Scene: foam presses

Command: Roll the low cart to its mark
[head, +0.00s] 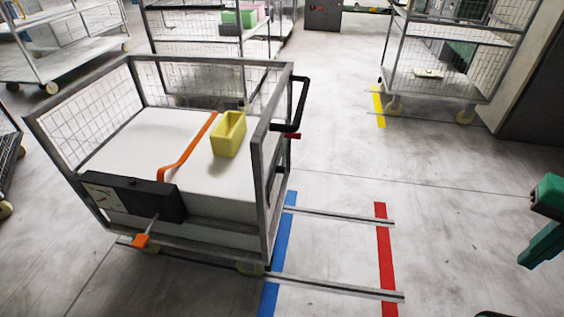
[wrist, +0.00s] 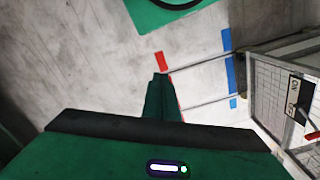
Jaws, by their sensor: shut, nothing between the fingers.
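The low cart (head: 185,232) has a grey frame with wire-mesh sides and stands left of centre in the head view. A black handle (head: 302,105) sticks out at its right end. Two metal rails (head: 335,285) run right from under it, across a blue floor stripe (head: 283,255) beside its right end and a red stripe (head: 384,245) farther right. In the wrist view the cart (wrist: 285,85) is at the right. My green gripper (wrist: 160,76) is shut and empty, apart from the cart and close to the red stripe (wrist: 160,62) in that picture.
The cart carries white blocks, a yellow bin (head: 229,133) and an orange strap (head: 188,148). A black box (head: 128,197) is on its near side. Taller mesh carts (head: 440,75) stand behind, one by a yellow stripe (head: 378,106).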

